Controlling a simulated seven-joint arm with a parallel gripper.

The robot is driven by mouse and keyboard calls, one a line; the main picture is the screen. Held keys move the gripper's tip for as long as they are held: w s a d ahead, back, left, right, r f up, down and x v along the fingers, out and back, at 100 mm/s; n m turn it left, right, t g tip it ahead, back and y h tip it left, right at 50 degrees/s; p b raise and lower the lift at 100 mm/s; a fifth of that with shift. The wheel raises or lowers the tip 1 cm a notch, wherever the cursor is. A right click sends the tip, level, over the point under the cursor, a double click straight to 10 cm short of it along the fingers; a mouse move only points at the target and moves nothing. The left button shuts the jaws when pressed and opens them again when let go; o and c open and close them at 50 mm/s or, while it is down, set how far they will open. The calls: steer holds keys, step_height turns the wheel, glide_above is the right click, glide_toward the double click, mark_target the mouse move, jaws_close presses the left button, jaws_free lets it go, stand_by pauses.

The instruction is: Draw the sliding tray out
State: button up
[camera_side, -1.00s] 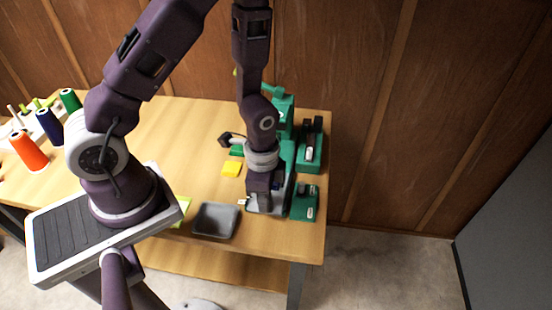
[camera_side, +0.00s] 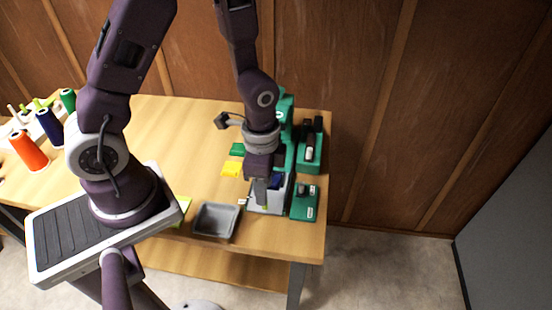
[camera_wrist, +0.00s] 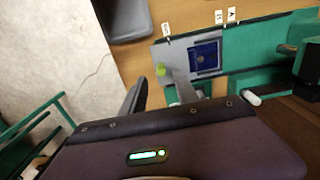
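The light grey sliding tray (camera_side: 257,210) sits at the front of the green machine (camera_side: 288,150) near the table's right end. A dark blue piece (camera_side: 275,182) shows on it, and also in the wrist view (camera_wrist: 205,55). In the wrist view the grey plate of the tray (camera_wrist: 178,47) has a small yellow-green knob (camera_wrist: 160,70) at its edge. My gripper (camera_side: 261,200) is above the tray, pointing down. In the wrist view my gripper (camera_wrist: 160,90) has its fingers apart, with the knob ahead of the gap. I see no contact with the knob.
A dark grey open bin (camera_side: 216,219) stands left of the tray. A green block with a dark knob (camera_side: 305,202) is close on the right. Thread cones (camera_side: 30,152) stand far left. Table front is open.

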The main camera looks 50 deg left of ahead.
steer(key=shift+r, duration=0.6)
steer(key=shift+r, duration=0.15)
steer(key=shift+r, duration=1.9)
steer(key=s+a+r+n+t, duration=0.1)
steer(key=s+r+n, duration=0.3)
steer(key=r, duration=0.6)
steer(key=s+a+r+n+t, duration=0.1)
steer(key=s+r+n+t, duration=0.3)
steer(key=r, duration=0.5)
steer(key=shift+s+r+n+t, duration=0.35)
steer(key=shift+s+n, duration=0.15)
steer(key=shift+s, duration=0.6)
